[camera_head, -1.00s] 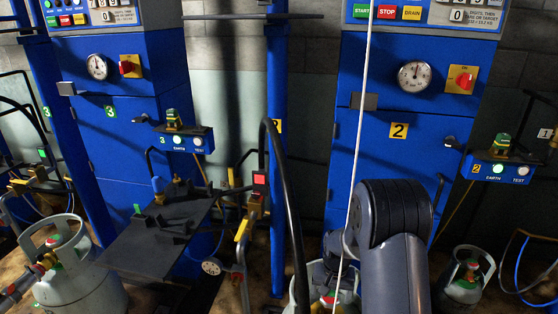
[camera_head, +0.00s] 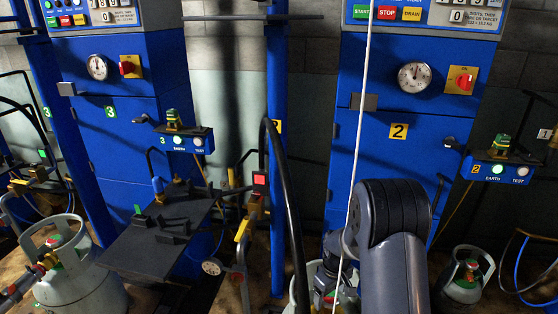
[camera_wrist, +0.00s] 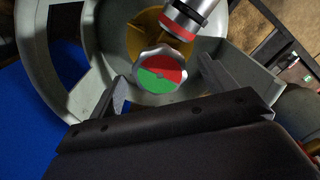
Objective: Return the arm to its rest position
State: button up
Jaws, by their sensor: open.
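My gripper (camera_wrist: 160,88) is open in the wrist view. Its two fingers stand apart on either side of a round valve knob (camera_wrist: 162,72) with a red and green face; I cannot tell whether they touch it. The knob sits inside the grey collar of a gas cylinder (camera_wrist: 45,62). A silver coupling with a red ring (camera_wrist: 185,18) is just above the knob. In the head view my dark arm link hides most of this cylinder (camera_head: 347,290), and the fingertips are hidden.
Blue scale cabinets marked 2 (camera_head: 385,165) and 3 (camera_head: 125,120) stand behind. A blue post (camera_head: 277,70) and a black hose (camera_head: 291,215) rise left of my arm. Other cylinders stand at left (camera_head: 80,285) and right (camera_head: 465,285). A dark shelf (camera_head: 140,250) juts out at left.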

jog(key=n, duration=0.3)
jog(key=shift+n, duration=0.3)
dwell(0.4)
